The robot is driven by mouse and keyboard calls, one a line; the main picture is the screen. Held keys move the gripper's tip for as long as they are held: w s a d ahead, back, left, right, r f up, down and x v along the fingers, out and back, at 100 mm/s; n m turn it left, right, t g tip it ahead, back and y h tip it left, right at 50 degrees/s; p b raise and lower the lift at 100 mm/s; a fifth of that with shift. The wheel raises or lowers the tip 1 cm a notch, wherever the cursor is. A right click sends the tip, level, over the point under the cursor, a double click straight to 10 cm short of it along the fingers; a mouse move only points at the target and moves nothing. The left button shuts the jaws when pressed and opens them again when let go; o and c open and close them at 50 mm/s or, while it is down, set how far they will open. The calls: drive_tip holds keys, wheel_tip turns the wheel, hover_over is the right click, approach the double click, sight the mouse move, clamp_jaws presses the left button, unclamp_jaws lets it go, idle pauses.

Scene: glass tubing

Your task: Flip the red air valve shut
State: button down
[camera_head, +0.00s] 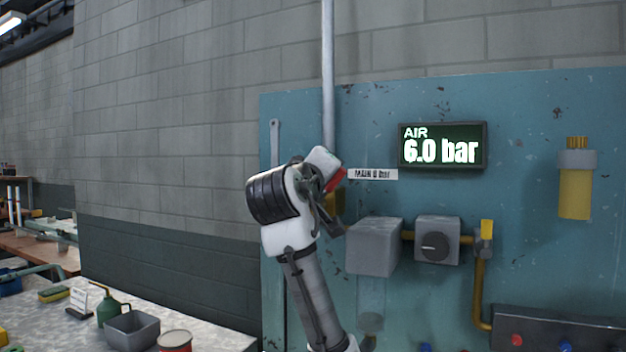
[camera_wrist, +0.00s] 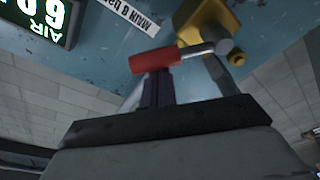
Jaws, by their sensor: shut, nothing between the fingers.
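The red valve handle (camera_head: 337,180) shows on the teal panel, partly hidden by my wrist. In the wrist view, the red handle (camera_wrist: 157,59) lies nearly crosswise on a grey lever end, beside the yellow-brass valve body (camera_wrist: 208,18). The brass body (camera_head: 335,201) is mostly covered by my gripper in the head view. My gripper (camera_head: 332,213) is at the valve. Its dark fingers (camera_wrist: 156,87) are shut and empty, with their tips right at the red handle. I cannot tell whether they touch it. The air display (camera_head: 443,147) reads 6.0 bar.
A "MAIN 8 bar" label (camera_head: 373,174) sits right of the handle. A grey box (camera_head: 374,247) and a dial regulator (camera_head: 437,241) project from the panel below right. A vertical pipe (camera_head: 328,75) runs above the valve. A cluttered bench (camera_head: 215,335) stands at lower left.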

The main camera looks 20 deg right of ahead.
drive_tip(key=s+d+f+m+g+h+b, duration=0.1)
drive_tip(key=s+d+f+m+b, duration=0.1)
drive_tip(key=m, duration=0.8)
wheel_tip(320, 180, down, 3)
drive_tip(key=shift+s+d+r+h+b, duration=0.2)
drive_tip(key=shift+s+d+h+b, duration=0.2)
drive_tip(key=shift+s, duration=0.1)
drive_tip(key=shift+f, duration=0.1)
